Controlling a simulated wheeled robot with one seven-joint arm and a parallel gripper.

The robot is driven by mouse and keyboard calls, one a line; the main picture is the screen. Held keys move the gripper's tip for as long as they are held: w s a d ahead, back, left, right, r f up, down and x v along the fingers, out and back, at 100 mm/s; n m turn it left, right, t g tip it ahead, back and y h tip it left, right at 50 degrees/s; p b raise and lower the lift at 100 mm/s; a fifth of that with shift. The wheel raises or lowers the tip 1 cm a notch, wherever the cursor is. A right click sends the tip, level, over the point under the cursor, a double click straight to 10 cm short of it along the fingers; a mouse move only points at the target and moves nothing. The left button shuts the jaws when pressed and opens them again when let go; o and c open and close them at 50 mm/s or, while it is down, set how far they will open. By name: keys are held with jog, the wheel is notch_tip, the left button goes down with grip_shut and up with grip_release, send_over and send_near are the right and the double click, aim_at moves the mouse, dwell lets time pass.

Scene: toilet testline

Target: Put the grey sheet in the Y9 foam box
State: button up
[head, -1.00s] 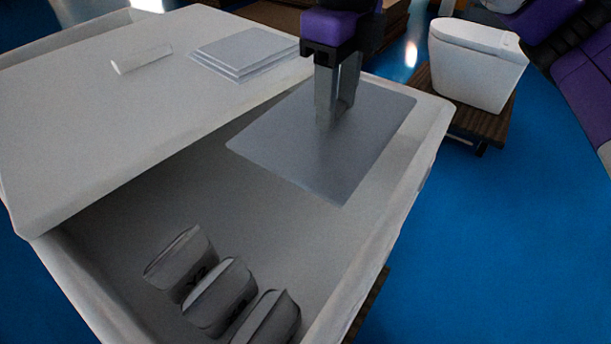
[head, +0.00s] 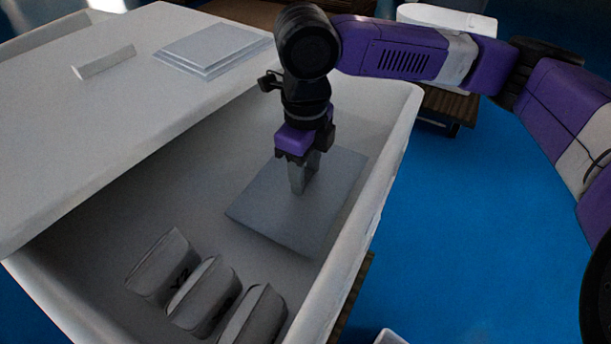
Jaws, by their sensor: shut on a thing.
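The grey sheet (head: 276,218) is held flat, slightly tilted, inside the open part of the large white foam box (head: 340,262). My gripper (head: 299,190) points down and is shut on the sheet near its middle. The sheet is below the level of the box rim, close to the right wall. I cannot tell whether it touches the box floor. No Y9 label is readable on the box.
Several grey-white pouches (head: 208,296) stand in the box's near end, with partly readable markings. A white lid panel (head: 110,120) covers the left part, bearing a stack of sheets (head: 212,48) and a small white piece (head: 104,61). A white toilet (head: 446,17) stands behind my arm. Blue floor lies right.

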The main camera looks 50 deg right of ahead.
jog(key=shift+f, duration=1)
jog(key=shift+f, duration=0.2)
jog(key=o, duration=1.3)
jog(key=shift+r, duration=0.1)
jog(key=shift+o, duration=0.2)
notch_tip(320, 180, up, 12)
jog(key=shift+r+b, duration=0.15)
jog(key=shift+b, duration=0.2)
